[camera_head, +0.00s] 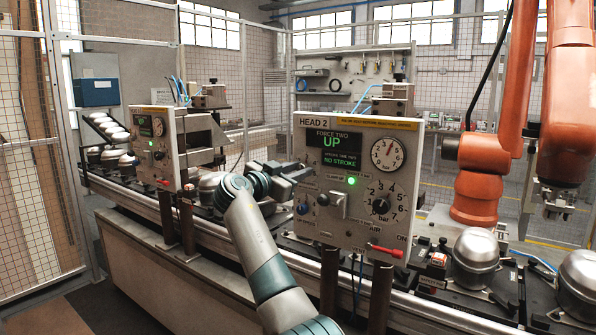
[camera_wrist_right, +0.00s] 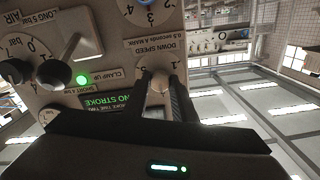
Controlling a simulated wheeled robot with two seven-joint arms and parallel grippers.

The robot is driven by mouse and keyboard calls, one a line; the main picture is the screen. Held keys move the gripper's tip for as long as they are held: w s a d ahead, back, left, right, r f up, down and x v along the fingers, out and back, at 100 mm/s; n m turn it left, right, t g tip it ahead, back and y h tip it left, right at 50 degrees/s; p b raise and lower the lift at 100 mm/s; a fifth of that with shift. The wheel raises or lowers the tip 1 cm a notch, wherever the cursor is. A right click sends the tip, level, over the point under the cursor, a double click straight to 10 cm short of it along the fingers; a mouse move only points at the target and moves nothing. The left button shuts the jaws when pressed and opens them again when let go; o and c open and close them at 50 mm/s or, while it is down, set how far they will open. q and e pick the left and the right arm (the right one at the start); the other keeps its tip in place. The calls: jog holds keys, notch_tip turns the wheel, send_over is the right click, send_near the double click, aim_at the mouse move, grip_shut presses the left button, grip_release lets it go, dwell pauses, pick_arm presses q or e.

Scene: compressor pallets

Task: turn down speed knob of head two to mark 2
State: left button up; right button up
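The head two panel (camera_head: 350,232) stands in the middle of the head view, with a screen reading UP and NO STROKE. My right gripper (camera_head: 302,172) reaches in from the left at the panel's left part and hides the speed knob there. In the right wrist view the panel is upside down. The down speed knob (camera_wrist_right: 158,82) shows under its DOWN SPEED label, between the dark fingers of my right gripper (camera_wrist_right: 162,90). The fingers sit close on both sides of it; whether they press on it I cannot tell. The knob's mark is covered. My left gripper is not in view.
Beside the gripper on the panel are a blue knob (camera_head: 303,208), a lever (camera_head: 338,202), a lit green lamp (camera_head: 351,182) and a bar dial (camera_head: 381,198). A red handle (camera_head: 386,250) sticks out below. An orange robot arm (camera_head: 482,165) stands at right.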

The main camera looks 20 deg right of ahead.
jog(key=c, duration=0.3)
